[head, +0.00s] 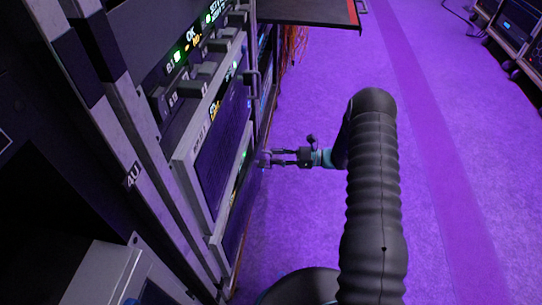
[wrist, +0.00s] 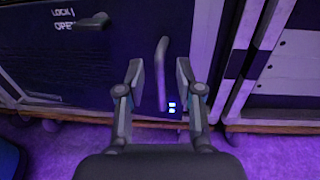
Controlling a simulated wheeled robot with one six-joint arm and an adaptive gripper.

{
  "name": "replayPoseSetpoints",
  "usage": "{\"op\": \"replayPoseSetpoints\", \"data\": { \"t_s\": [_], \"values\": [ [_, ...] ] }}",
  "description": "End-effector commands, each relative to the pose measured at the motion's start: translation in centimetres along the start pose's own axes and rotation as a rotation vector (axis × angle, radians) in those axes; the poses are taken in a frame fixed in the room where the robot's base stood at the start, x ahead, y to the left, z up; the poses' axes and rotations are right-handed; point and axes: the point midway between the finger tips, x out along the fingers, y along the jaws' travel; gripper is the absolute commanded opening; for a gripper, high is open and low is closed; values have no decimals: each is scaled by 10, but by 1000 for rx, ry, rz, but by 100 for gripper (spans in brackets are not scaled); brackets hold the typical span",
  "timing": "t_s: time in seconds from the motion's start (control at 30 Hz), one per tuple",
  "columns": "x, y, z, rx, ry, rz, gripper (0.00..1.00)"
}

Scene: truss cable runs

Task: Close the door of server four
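In the wrist view a dark door panel (wrist: 110,75) fills the middle, with a grey upright bar handle (wrist: 162,72). My gripper (wrist: 160,75) is open, its two fingers on either side of the handle, with gaps visible. In the head view my gripper (head: 268,158) reaches left to the rack front, beside a dark panel (head: 238,195) low on the rack. No label for server four is readable, so I cannot tell whether this panel is its door. How far the panel stands open is also unclear.
A lever beside LOCK/OPEN lettering (wrist: 92,22) is on the dark panel. Rack modules with lit displays (head: 195,60) line the left. A dark flat panel with a red edge (head: 310,10) juts out at the top.

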Motion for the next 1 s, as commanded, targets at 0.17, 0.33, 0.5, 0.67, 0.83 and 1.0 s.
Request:
{"op": "replayPoseSetpoints", "data": {
  "t_s": [0.17,0.33,0.5,0.67,0.83,1.0],
  "values": [
    [17,0,0,0,1,1,36],
    [22,0,0,0,1,0,36],
    [22,0,0,0,1,0,36],
    [22,0,0,0,1,0,6],
    [22,0,0,0,0,0,0],
    [22,-1,0,-1,0,-2,0]
  ]
}}
